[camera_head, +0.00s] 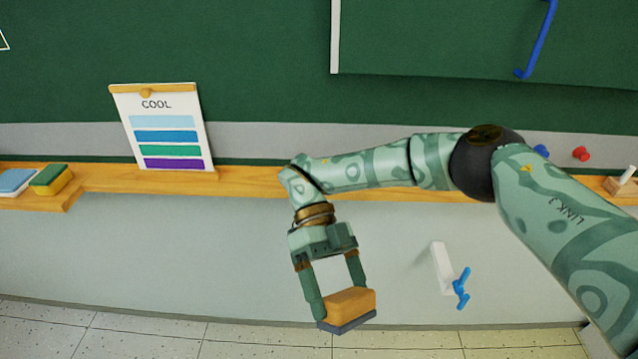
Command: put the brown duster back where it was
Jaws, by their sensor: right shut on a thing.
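The brown duster (350,303), an orange-brown block with a dark grey-blue underside, is held in my right gripper (341,297). The gripper is shut on it, with one finger at each side, pointing down. The duster is tilted a little and hangs in front of the pale wall, lower in the picture than the wooden ledge (240,181) of the green board. My right arm comes in from the right and crosses in front of the ledge. My left gripper does not show.
A green and yellow duster (52,179) and a light blue item (14,182) sit on the ledge's far left. A COOL colour chart (160,128) stands right of them. A white holder with a blue hook (461,287) is right of the gripper.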

